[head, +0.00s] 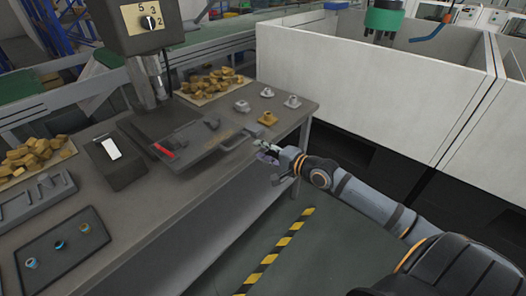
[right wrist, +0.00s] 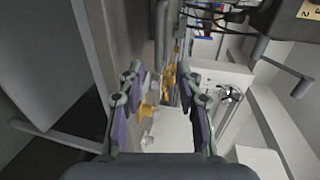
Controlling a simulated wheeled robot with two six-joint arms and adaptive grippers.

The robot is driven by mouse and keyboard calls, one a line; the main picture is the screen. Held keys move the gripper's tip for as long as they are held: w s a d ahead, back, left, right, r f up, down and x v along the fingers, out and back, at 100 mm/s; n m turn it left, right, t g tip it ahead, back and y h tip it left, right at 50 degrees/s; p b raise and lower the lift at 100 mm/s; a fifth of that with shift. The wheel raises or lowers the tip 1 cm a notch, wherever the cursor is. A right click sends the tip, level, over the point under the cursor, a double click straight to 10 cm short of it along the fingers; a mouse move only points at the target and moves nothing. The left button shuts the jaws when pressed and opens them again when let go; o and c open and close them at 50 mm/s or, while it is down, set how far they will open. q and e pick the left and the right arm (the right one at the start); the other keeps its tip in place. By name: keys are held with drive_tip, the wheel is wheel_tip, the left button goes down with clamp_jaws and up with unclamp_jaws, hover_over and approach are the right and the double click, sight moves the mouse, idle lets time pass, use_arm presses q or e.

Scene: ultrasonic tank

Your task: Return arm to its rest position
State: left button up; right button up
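My right arm (head: 370,203) reaches in from the lower right of the head view. Its gripper (head: 268,152) is just off the front edge of the grey workbench (head: 215,178), near the handle of a flat fixture. In the right wrist view the two purple-padded fingers of this gripper (right wrist: 162,95) stand well apart with nothing between them. I cannot tell from the head view how far the fingertips are from the bench edge. My left arm and its gripper do not show.
The bench holds a press-like machine (head: 142,30), the fixture (head: 192,150), a switch box (head: 114,160), small metal parts (head: 267,118), brass pieces (head: 212,82) and a dark tray (head: 62,262). White panels (head: 370,85) stand behind. Striped tape (head: 277,248) crosses open floor.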

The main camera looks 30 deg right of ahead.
idle(0.4)
drive_tip(key=s+d+f+n+g+h+p, duration=0.1)
drive_tip(key=d+f+h, duration=0.3)
drive_tip(key=f, duration=0.5)
drive_tip(key=s+d+f+n+g+h+p, duration=0.1)
drive_tip(key=s+d+f, duration=0.1)
drive_tip(key=d+f, duration=0.55)
drive_tip(key=s+d+f+n+g+h, duration=0.1)
drive_tip(key=s+f, duration=0.2)
drive_tip(key=f, duration=0.4)
drive_tip(key=s+d+f+n+g+h, duration=0.1)
drive_tip(key=s+f+g, duration=0.1)
drive_tip(key=s+f, duration=0.3)
drive_tip(key=s+a+f+n+g+p, duration=0.1)
drive_tip(key=s+a+f+n+g, duration=0.1)
drive_tip(key=s+f, duration=0.55)
drive_tip(key=s+a+f+n+g+p, duration=0.1)
drive_tip(key=s+a+f+n+g, duration=0.1)
drive_tip(key=s+f, duration=0.6)
drive_tip(key=s+a+f+n+g, duration=0.2)
drive_tip(key=s+a+f+n, duration=0.1)
drive_tip(key=s, duration=0.7)
drive_tip(key=s+a+f+n+g, duration=0.2)
drive_tip(key=s+a+f+n, duration=0.1)
drive_tip(key=s+a+f, duration=0.3)
drive_tip(key=s+a, duration=0.2)
drive_tip(key=s, duration=0.2)
drive_tip(key=shift+f+y+p, duration=0.2)
drive_tip(key=shift+y+p, duration=0.2)
